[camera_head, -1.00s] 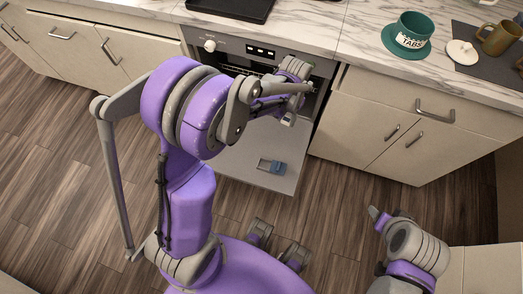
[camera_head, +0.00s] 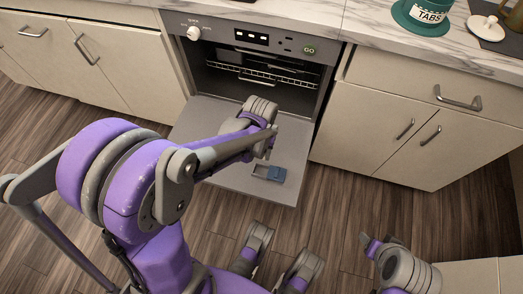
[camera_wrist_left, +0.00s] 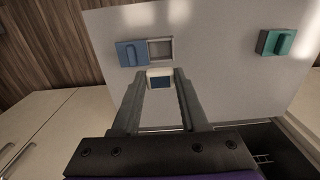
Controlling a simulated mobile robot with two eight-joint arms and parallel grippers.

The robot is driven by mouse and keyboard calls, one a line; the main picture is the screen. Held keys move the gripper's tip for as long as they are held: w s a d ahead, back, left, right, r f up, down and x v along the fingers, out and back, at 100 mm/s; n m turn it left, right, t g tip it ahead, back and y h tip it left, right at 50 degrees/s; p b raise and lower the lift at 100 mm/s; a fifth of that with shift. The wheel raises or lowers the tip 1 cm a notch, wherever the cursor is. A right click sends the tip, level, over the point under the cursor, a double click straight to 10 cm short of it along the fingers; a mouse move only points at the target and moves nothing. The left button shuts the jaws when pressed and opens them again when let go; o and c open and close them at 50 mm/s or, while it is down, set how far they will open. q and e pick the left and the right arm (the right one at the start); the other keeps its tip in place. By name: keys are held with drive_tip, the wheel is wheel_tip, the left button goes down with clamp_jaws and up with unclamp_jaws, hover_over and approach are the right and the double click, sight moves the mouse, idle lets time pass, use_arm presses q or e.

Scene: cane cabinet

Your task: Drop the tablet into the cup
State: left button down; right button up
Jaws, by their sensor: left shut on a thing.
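In the head view my own arm largely hides this gripper (camera_head: 265,148) and the tablet. A teal cup labelled "TABS" (camera_head: 430,14) sits on a teal saucer (camera_head: 405,18) on the counter, cut off by the top edge. My right gripper (camera_head: 368,244) is at the lower right, far from both; its jaws are too small to read.
The door carries a blue slider (camera_wrist_left: 132,54) beside an open square recess (camera_wrist_left: 160,51), and a teal slider (camera_wrist_left: 275,41). A white lid (camera_head: 487,29) lies on a dark mat (camera_head: 508,43). Drawer handles (camera_head: 458,98) stick out right of the oven.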

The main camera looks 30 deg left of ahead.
use_arm(q)
wheel_tip(320, 180, down, 9)
drive_tip(key=b, duration=0.6)
idle(0.5)
drive_tip(key=shift+c, duration=1.8)
unclamp_jaws()
drive_tip(key=shift+r+p, duration=3.6)
drive_tip(key=shift+r, duration=1.45)
